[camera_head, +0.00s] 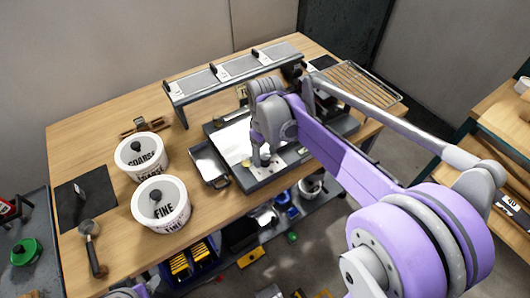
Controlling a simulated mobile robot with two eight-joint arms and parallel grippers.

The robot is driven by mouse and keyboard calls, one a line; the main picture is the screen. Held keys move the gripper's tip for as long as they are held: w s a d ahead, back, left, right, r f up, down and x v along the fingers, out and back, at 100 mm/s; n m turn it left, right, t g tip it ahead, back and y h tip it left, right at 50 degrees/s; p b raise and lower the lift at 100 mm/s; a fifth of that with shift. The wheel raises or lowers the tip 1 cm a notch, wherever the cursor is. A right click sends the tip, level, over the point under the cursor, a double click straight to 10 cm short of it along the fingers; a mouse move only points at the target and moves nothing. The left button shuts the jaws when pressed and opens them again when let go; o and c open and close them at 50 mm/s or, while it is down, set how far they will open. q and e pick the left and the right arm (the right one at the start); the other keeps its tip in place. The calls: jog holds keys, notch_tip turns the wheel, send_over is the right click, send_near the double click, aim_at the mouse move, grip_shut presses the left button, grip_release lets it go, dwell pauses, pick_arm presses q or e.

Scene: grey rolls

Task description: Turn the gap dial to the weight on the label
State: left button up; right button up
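My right gripper (262,156) points down over the front panel of the grey machine (284,178) on the wooden bench. Its fingers are small and partly hidden by the wrist, so I cannot tell whether they are open or shut, or touch anything. A small yellowish knob (246,162) sits just left of the fingers. I cannot make out the gap dial or its scale; the gripper and arm cover part of the panel and the rolls. A white label card (511,204) with dark marks hangs at the right edge, too small to read surely. Only a sliver of my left arm shows at the bottom left.
Two white tubs, marked COARSE (141,170) and FINE (160,215), stand left of the machine. A metal tray (209,163) lies beside it. A raised grey rack (235,73) stands behind, and a wire rack (360,84) at back right.

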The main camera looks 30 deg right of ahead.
grip_shut()
jog(key=shift+m, duration=0.4)
jog(key=m, duration=0.5)
jog(key=shift+m+p, duration=0.3)
jog(key=shift+p, duration=0.1)
jog(key=m, duration=0.5)
jog(key=shift+m, duration=0.4)
jog(key=shift+o, duration=0.3)
grip_release()
